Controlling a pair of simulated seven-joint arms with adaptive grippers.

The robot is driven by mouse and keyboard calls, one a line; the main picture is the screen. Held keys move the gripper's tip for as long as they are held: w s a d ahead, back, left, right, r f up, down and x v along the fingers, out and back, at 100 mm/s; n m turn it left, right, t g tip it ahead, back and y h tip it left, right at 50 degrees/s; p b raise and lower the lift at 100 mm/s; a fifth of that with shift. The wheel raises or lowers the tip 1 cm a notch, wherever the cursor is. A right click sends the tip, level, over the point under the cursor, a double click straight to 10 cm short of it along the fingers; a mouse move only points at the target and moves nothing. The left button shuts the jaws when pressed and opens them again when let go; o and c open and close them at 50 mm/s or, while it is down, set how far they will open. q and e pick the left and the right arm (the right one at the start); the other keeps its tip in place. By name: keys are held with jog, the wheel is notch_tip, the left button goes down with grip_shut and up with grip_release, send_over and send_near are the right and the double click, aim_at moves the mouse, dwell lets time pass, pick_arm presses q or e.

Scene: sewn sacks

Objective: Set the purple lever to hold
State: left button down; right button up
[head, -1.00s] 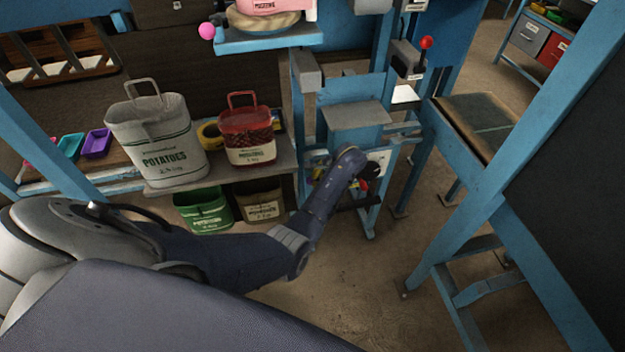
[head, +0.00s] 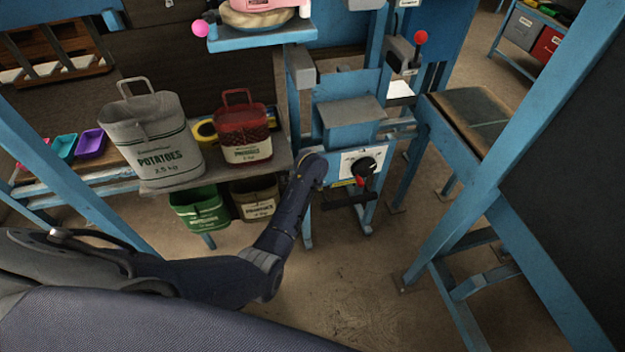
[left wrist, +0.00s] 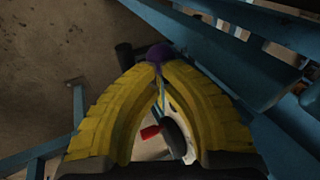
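The purple lever shows only as a round purple knob (left wrist: 160,53) at the fingertips in the left wrist view; its shaft and any setting marks are not readable. My left gripper (left wrist: 158,68) has its yellow fingers drawn together, tips meeting right at the knob. I cannot tell whether they pinch it or only touch it. In the head view my left arm reaches to the left edge of the blue stand (head: 347,136), and its forearm hides the gripper and the purple knob. My right gripper is not in view.
A white panel with a black dial (head: 365,167) and a red tip sits on the stand, right of my arm. A red-knobbed lever (head: 421,37) and a pink knob (head: 200,28) are higher up. Sacks of potatoes (head: 152,130) and a red sack (head: 243,130) stand on the left shelf.

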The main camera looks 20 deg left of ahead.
pick_arm(q)
jog(key=shift+w+d+f+n+t+h, duration=0.2)
jog(key=shift+d+f+n+t+h, duration=0.1)
jog(key=shift+f+t+h, duration=0.5)
jog(key=shift+w+d+f+n+t+h, duration=0.3)
jog(key=shift+f+t+h, duration=0.25)
jog(key=shift+h, duration=0.45)
jog(key=shift+w+d+f+n+t+h, duration=0.15)
jog(key=shift+d+f+n+t+h, duration=0.15)
jog(key=shift+f+t+h, duration=0.45)
jog(key=shift+w+d+h, duration=0.1)
jog(key=shift+d+h, duration=0.05)
jog(key=shift+h, duration=0.1)
jog(key=shift+r, duration=0.1)
